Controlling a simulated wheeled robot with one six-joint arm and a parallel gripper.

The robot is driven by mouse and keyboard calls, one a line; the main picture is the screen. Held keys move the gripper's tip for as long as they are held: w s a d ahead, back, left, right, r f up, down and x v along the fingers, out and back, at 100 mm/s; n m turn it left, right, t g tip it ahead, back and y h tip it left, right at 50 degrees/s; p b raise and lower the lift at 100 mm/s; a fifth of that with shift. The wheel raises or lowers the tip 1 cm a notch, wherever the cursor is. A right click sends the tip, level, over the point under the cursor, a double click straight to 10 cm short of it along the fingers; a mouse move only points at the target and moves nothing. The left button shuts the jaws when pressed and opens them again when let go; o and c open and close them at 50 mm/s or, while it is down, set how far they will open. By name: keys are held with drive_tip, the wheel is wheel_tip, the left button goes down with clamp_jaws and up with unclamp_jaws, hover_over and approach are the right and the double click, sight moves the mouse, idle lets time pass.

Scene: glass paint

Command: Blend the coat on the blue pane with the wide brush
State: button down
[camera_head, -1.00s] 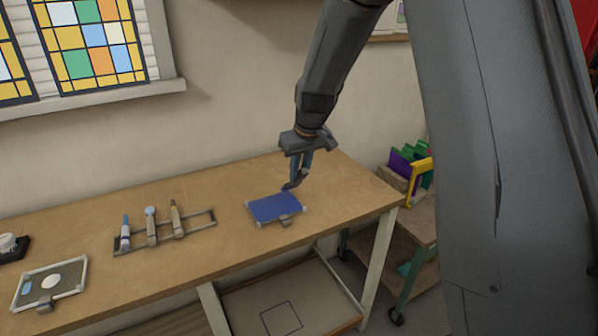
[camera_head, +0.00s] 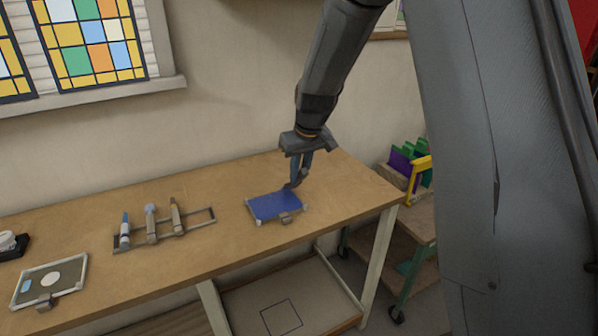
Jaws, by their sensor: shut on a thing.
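The blue pane (camera_head: 273,207) lies flat in a holder with pale corners and a grey clip (camera_head: 287,219) at its front edge, on the right part of the bench. My gripper (camera_head: 296,181) points down over the pane's far right corner. It is shut on a small tool, taken to be the wide brush, which is mostly hidden by the fingers. Its low end is at or just above the pane's far right edge; I cannot tell if it touches. The state of the coat is too small to make out.
A rack (camera_head: 198,222) with several brush-like tools stands left of the pane, with free space at its right end. A framed grey plate (camera_head: 47,284) lies at the far left of the bench (camera_head: 200,262). A cart (camera_head: 414,225) with coloured sheets stands to the right.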

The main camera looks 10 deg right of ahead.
drive_tip(key=shift+f, duration=0.15)
idle(0.3)
drive_tip(key=s+a+p, duration=0.3)
drive_tip(key=a+p, duration=0.1)
drive_tip(key=a, duration=0.9)
drive_tip(key=shift+s, duration=0.3)
idle(0.9)
drive_tip(key=shift+d, duration=0.1)
wheel_tip(320, 180, up, 5)
drive_tip(key=p, duration=0.3)
idle(0.4)
idle(0.3)
